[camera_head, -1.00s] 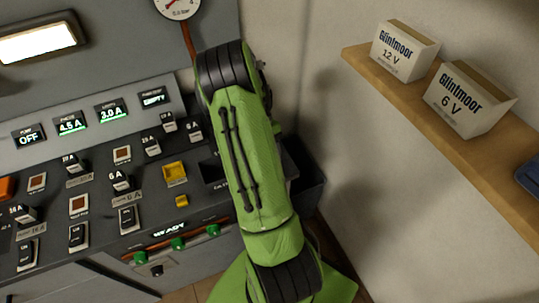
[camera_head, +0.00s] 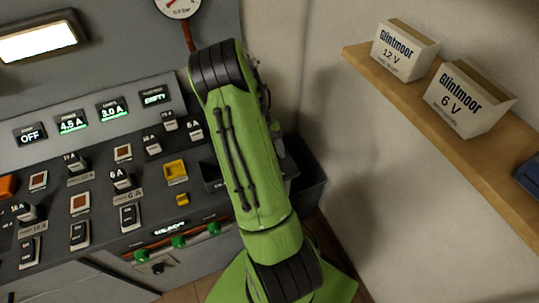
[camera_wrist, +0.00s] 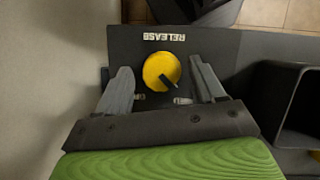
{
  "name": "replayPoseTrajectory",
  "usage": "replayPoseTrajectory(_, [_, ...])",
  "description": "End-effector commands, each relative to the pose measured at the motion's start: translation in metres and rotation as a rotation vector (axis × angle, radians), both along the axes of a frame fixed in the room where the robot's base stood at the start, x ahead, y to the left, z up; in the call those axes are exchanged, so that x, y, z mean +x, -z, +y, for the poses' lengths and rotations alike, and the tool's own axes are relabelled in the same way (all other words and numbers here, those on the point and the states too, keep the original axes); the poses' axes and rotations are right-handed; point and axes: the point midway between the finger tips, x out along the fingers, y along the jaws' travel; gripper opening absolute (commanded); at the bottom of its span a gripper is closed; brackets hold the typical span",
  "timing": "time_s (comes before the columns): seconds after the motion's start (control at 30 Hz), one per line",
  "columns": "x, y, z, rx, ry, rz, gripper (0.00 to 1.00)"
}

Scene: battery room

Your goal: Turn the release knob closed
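The release knob (camera_wrist: 161,71) is a round yellow knob with a dark pointer bar, in the wrist view. It sits on a dark panel below the white word RELEASE, which appears upside down. The pointer bar slants toward the lower right of that view. My gripper (camera_wrist: 160,88) is open, with one grey finger to the left of the knob and one to the right. Gaps show between the fingers and the knob. In the head view my green arm hides the knob and the gripper.
A dark open bin (camera_wrist: 299,112) stands right of the panel in the wrist view. In the head view, a console with switches and a yellow block (camera_head: 175,170) lies left of my arm. A wooden shelf (camera_head: 470,150) with two Glintmoor boxes (camera_head: 404,50) is at right.

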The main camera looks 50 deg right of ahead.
Motion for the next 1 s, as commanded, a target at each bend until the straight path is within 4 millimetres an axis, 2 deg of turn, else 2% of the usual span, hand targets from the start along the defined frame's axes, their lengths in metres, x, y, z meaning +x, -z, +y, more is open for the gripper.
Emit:
replayPoseTrajectory(0.23, [0.000, -0.001, 0.000, 0.001, 0.000, 0.000, 0.68])
replayPoseTrajectory(0.33, [0.005, -0.011, -0.001, 0.000, -0.001, -0.002, 0.68])
replayPoseTrajectory(0.8, [0.050, -0.126, -0.013, -0.002, 0.000, -0.003, 0.68])
replayPoseTrajectory(1.0, [0.058, -0.145, -0.015, 0.001, 0.001, 0.001, 0.68])
